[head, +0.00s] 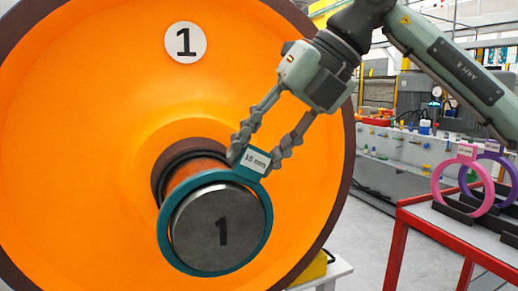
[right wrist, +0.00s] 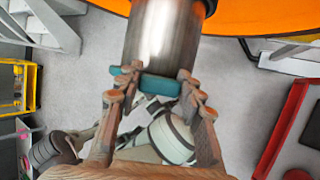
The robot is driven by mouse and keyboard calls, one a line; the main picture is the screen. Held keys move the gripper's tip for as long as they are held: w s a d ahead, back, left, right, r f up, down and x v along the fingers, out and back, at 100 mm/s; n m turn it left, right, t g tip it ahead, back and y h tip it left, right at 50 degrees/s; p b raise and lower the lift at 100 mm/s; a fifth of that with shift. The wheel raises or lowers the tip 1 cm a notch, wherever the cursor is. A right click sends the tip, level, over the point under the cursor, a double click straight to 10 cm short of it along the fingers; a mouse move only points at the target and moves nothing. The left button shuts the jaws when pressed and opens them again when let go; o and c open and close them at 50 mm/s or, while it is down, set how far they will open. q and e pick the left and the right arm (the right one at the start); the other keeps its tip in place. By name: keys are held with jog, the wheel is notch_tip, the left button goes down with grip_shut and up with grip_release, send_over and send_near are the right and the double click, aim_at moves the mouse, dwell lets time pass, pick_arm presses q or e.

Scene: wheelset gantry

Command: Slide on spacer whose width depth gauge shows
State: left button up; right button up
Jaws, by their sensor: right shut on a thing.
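The teal ring spacer (head: 165,239) has a tab that reads 15 mm, as far as I can make out. My right gripper (head: 250,162) is shut on this tab. In the right wrist view, the teal spacer (right wrist: 160,86) lies between the fingertips (right wrist: 154,80) at the end of the shiny axle (right wrist: 165,32). A small white dial (head: 437,91), possibly the depth gauge, is too far to read. My left gripper is out of view.
The orange wheel (head: 90,150), marked 1, fills the left and centre behind the axle. Pink (head: 487,190) and purple (head: 512,178) rings stand in dark holders on a red-framed table (head: 430,215) at the right. Grey floor lies between table and wheel.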

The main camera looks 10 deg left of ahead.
jog(key=shift+w+a+p, duration=0.6)
jog(key=shift+w+a, duration=0.05)
jog(key=shift+w, duration=0.35)
jog(key=shift+w+a, duration=1)
jog(key=shift+w, duration=0.45)
jog(key=shift+w+a, duration=1)
jog(key=shift+w, duration=0.45)
jog(key=shift+w+a, duration=1)
jog(key=shift+w, duration=0.45)
jog(key=o, duration=1.3)
jog(key=v, duration=1.2)
jog(key=shift+d, duration=0.1)
